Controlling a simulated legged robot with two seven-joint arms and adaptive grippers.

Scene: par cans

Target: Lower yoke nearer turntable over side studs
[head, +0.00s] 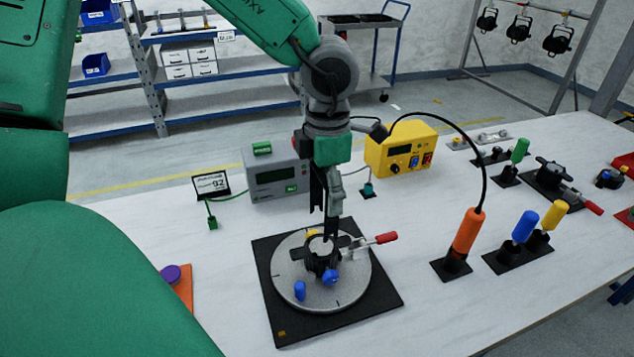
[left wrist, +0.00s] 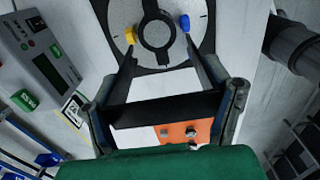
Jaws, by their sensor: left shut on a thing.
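My left gripper (head: 331,205) points down over the turntable (head: 350,290), a pale grey disc on a black square base. It is shut on a black yoke, whose crossbar (left wrist: 165,110) spans between the fingers in the left wrist view. Two dark legs reach from it towards the turntable. A black can body (head: 318,258) stands at the disc's middle, below the gripper, with a blue knob (head: 330,278) facing front. A yellow piece (left wrist: 130,35) and a blue piece (left wrist: 184,22) show beside the leg ends. I cannot tell whether the legs touch the studs. My right gripper is not seen.
A red-handled clamp (head: 385,238) sits at the disc's right. A blue peg (head: 300,290) stands on the disc. Behind are a grey meter (head: 275,178) and a yellow box (head: 402,150). An orange-handled tool (head: 467,232) stands right; an orange plate (head: 185,290) lies left.

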